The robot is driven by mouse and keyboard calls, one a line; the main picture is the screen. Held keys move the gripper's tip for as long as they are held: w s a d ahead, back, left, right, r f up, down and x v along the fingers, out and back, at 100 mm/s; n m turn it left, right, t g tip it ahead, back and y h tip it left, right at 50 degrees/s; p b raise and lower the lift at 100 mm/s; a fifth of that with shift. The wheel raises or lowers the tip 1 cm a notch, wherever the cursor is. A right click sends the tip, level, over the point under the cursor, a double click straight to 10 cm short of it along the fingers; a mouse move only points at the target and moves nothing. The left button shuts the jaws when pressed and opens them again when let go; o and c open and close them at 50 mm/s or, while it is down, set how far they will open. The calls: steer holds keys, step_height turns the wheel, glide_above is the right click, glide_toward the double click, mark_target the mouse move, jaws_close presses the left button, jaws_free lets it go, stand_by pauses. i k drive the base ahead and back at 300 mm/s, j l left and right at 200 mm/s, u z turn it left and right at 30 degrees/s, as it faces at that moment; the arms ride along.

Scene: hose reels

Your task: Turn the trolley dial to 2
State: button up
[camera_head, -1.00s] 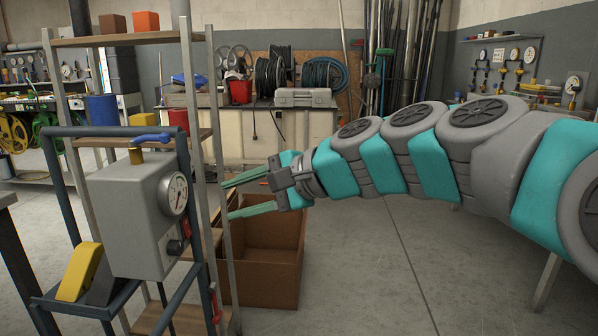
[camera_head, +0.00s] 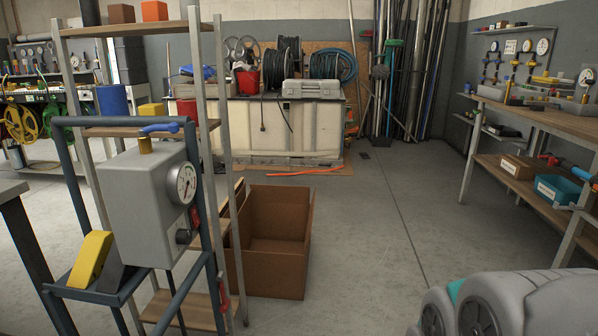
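The trolley (camera_head: 67,170) has a dark blue tube frame and stands at the left, close to me. It carries a grey box (camera_head: 145,200) with a blue lever and brass fitting on top. On the box's right-hand face are a round white gauge (camera_head: 182,184), a red switch (camera_head: 195,217) and a small dark knob (camera_head: 184,236) below the gauge. The knob's markings and setting are too small to read. My arm shows only as grey and teal links at the lower right. My gripper is outside the view.
A metal shelf rack (camera_head: 203,100) stands just behind the trolley, with an open cardboard box (camera_head: 275,270) beside it. A workbench (camera_head: 548,122) runs along the right wall. The floor in the middle is clear.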

mark_target(183, 237)
steer(key=u, duration=1.35)
